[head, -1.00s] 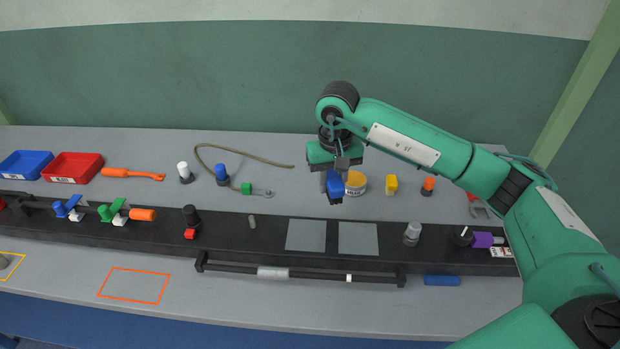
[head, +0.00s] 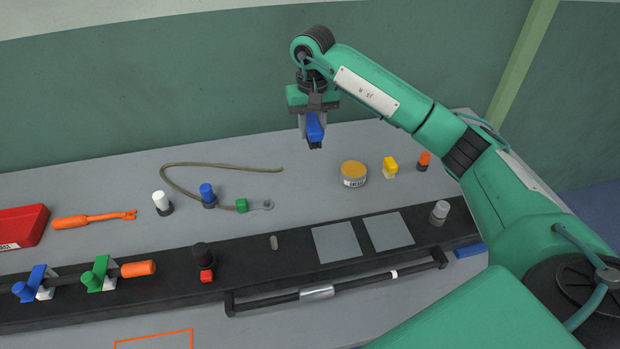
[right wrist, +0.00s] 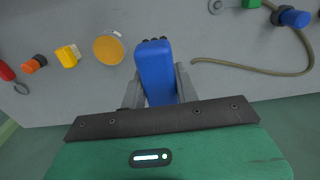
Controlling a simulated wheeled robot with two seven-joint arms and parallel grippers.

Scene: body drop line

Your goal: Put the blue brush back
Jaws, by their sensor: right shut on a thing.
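The blue brush (head: 316,125) hangs in my right gripper (head: 313,134), with dark bristles at its lower end. My right gripper is shut on it, high over the back part of the bench. In the right wrist view the brush (right wrist: 155,72) lies between the two grey fingers of the gripper (right wrist: 158,82), its dark end pointing away. The brush is clear of the things around it. My left gripper is not in view.
A looped cord (head: 175,190) lies left. A black rail (head: 285,248) with two grey plates (head: 337,242) runs along the front. The bench below the brush is clear.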

